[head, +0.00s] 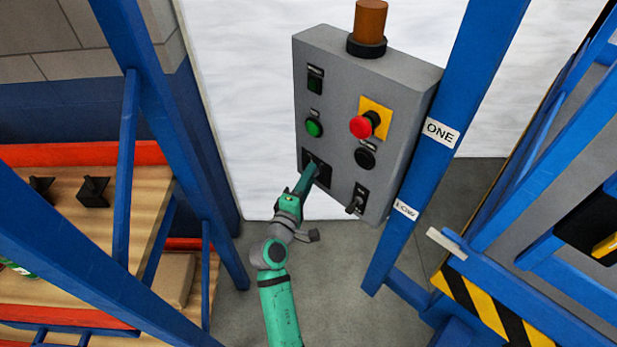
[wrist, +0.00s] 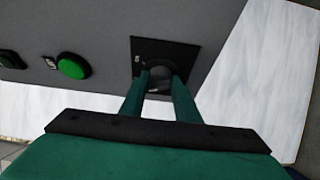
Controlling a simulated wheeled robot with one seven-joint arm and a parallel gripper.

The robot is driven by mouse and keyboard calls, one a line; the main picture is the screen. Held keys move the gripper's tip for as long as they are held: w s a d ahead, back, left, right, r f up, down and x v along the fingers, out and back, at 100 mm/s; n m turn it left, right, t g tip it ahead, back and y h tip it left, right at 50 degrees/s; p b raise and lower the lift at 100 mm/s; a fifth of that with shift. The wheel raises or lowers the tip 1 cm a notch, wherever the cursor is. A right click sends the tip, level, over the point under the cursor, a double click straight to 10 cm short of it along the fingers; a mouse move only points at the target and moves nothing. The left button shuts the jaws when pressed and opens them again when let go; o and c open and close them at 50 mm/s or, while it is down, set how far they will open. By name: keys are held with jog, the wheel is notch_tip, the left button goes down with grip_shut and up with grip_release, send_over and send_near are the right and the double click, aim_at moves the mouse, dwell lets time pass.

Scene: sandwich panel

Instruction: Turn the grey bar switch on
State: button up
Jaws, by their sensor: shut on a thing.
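The grey control panel (head: 335,85) hangs between blue posts in the head view. On its lower left is a square black plate (head: 322,180), which also shows in the wrist view (wrist: 180,50). My gripper (head: 314,168) reaches up to this plate from below. In the wrist view, its green fingers (wrist: 160,78) stand on either side of a dark grey bar switch (wrist: 160,72) at the plate's middle and are shut on it. The bar is partly hidden by the fingers, and its exact angle is hard to tell. In the head view my gripper covers it.
A green button (head: 314,128) sits just above the plate. A red mushroom button (head: 361,127), a round black knob (head: 365,158) and a black toggle switch (head: 357,199) are to the right. Blue posts (head: 430,125) and a shelf rack (head: 85,235) flank the panel.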

jog(key=shift+m, duration=0.3)
jog(key=shift+w+f+m+t+h, duration=0.1)
jog(key=shift+f+m+t+h, duration=0.15)
jog(key=shift+m+h, duration=1.3)
jog(key=shift+s+f+m+t+h, duration=0.1)
jog(key=shift+f+m+t+h, duration=0.15)
jog(key=shift+m, duration=2.6)
jog(key=shift+w+f+m+t+h, duration=0.15)
jog(key=shift+m+h, duration=0.75)
jog(key=shift+m, duration=1.3)
jog(key=o, duration=1)
jog(key=shift+o, duration=0.2)
jog(key=shift+r, duration=0.1)
jog(key=shift+a, duration=0.1)
